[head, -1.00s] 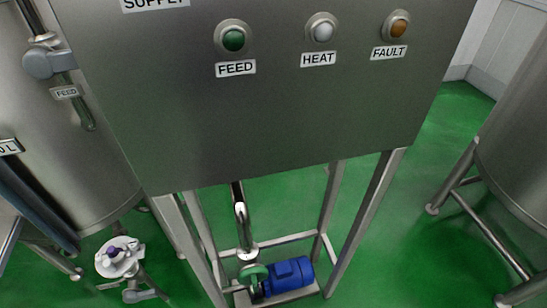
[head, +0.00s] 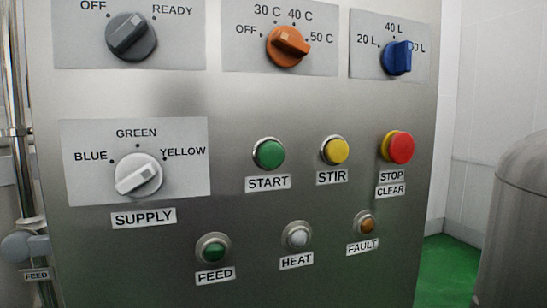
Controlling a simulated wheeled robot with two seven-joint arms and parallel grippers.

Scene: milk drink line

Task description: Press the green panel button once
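The green round button (head: 269,153) labelled START sits in a metal ring in the middle of the grey steel panel (head: 330,210) in the head view. It faces me with nothing in front of it. A smaller green round element (head: 214,252) with the label FEED is lower left on the same panel. Neither of my grippers shows in this view.
Right of START are a yellow STIR button (head: 335,150) and a red STOP/CLEAR button (head: 397,147). A white HEAT light (head: 298,236) and amber FAULT light (head: 366,223) are below.

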